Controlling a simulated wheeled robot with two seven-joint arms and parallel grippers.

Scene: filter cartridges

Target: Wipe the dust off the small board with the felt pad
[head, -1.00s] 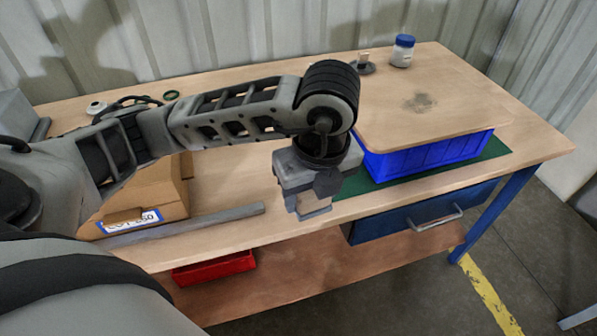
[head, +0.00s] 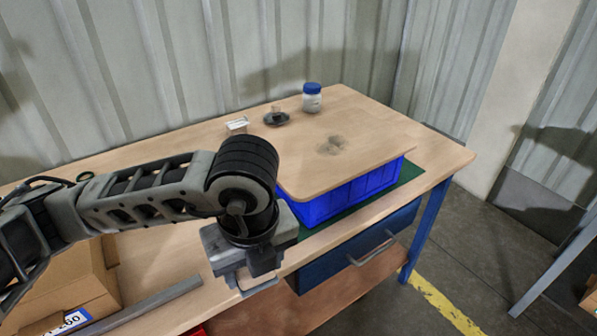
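The small board (head: 365,165) is a thin wooden sheet lying flat on top of a blue crate (head: 345,192). A grey dust patch (head: 332,146) lies on the board near its middle. My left gripper (head: 258,284) points down over the table's front edge, in front of and left of the board. Its fingers look apart with nothing between them. It touches neither pad nor board. My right gripper is not in view.
A white jar with a blue lid (head: 311,98) stands at the back near the board. A small white box (head: 237,125) sits left of the pad. A cardboard box (head: 75,285) and a grey bar (head: 150,305) are at the front left. A wall runs behind the table.

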